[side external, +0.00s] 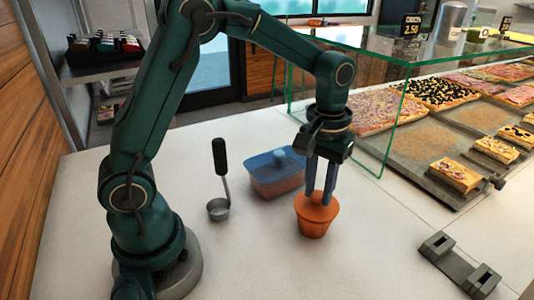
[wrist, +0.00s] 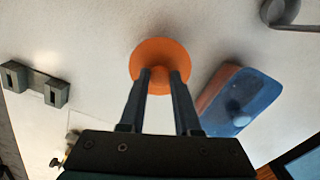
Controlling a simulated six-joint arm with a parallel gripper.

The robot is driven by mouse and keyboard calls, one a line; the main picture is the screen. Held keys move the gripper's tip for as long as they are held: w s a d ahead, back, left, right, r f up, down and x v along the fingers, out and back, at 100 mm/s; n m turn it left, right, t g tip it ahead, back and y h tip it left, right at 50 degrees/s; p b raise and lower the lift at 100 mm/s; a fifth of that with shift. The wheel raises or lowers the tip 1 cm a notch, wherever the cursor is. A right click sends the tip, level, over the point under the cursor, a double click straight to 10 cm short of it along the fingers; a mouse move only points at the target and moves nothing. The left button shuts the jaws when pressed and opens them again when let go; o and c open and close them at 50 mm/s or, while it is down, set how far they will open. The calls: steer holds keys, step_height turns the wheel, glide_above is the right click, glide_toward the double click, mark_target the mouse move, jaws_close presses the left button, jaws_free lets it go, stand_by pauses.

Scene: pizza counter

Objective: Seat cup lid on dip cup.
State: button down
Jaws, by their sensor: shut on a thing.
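The orange dip cup (side external: 314,226) stands upright on the white counter. The orange cup lid (side external: 316,203) is at the cup's mouth, about level, and hides the opening. I cannot tell whether it is fully seated. My gripper (side external: 320,198) points straight down over the cup, its two fingers shut on the lid's grip in the middle. In the wrist view the lid (wrist: 160,50) is a round orange disc hiding the cup below, with my gripper (wrist: 161,73) at its near edge.
A tub with a blue lid (side external: 281,162) stands just behind and left of the cup. A ladle with a black handle (side external: 219,157) is farther left. A grey slotted block (side external: 458,264) lies front right. A glass guard (side external: 392,120) and pizza trays are behind right. Counter in front is clear.

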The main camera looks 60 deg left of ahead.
steer(key=shift+f, duration=0.25)
steer(key=c, duration=0.5)
jaws_free()
steer(key=shift+c, duration=0.2)
step_height(320, 180, up, 4)
steer(key=shift+r, duration=0.25)
steer(key=r, duration=0.2)
steer(key=r+t, duration=0.1)
steer(key=r, duration=0.1)
steer(key=shift+s+a, duration=0.1)
steer(key=shift+s, duration=0.25)
steer(key=s+m+t, duration=0.4)
steer(key=s, duration=0.9)
steer(key=shift+a+f+t, duration=0.2)
steer(key=shift+a+t, duration=0.1)
